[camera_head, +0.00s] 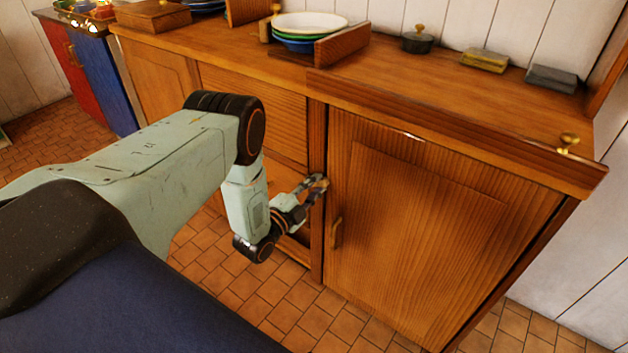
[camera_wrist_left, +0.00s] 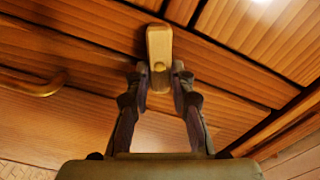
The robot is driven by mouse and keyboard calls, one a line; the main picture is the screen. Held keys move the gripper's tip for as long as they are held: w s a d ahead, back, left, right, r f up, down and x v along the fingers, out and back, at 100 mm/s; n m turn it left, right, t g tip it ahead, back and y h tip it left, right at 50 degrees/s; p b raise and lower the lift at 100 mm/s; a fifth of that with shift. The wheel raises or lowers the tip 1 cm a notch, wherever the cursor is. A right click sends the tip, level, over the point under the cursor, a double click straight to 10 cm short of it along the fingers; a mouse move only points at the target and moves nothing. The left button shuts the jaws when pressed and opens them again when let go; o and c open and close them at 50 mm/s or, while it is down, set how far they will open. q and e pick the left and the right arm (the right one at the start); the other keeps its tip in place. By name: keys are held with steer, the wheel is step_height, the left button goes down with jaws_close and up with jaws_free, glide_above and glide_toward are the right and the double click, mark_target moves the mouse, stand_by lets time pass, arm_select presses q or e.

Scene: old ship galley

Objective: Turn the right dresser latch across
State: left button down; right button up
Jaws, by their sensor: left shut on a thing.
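The right dresser latch (camera_wrist_left: 159,42) is a small pale wooden bar with a round brass-coloured pin, upright in the left wrist view. My left gripper (camera_wrist_left: 160,76) is shut on the latch's near end, with one fingertip on each side. In the head view my left gripper (camera_head: 318,184) is at the upright post left of the right dresser door (camera_head: 430,230). The fingers mostly hide the latch there, so I cannot tell from that view how it lies across the door's edge. The door looks closed. My right gripper is not in view.
The door's wooden handle (camera_head: 336,233) is just below and right of my gripper and also shows in the left wrist view (camera_wrist_left: 38,88). The tiled floor (camera_head: 240,285) below looks clear.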

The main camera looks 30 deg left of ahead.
arm_select(q)
steer(key=shift+f+m+p, duration=0.15)
steer(key=shift+m+p, duration=0.3)
steer(key=shift+m, duration=0.7)
steer(key=shift+f+m+p, duration=0.15)
steer(key=shift+m+p, duration=0.3)
steer(key=shift+m, duration=0.7)
steer(key=c, duration=1.2)
jaws_free()
steer(key=shift+o, duration=0.2)
steer(key=shift+s, duration=0.1)
steer(key=s, duration=1.1)
steer(key=shift+s+a, duration=0.4)
steer(key=shift+a, duration=0.05)
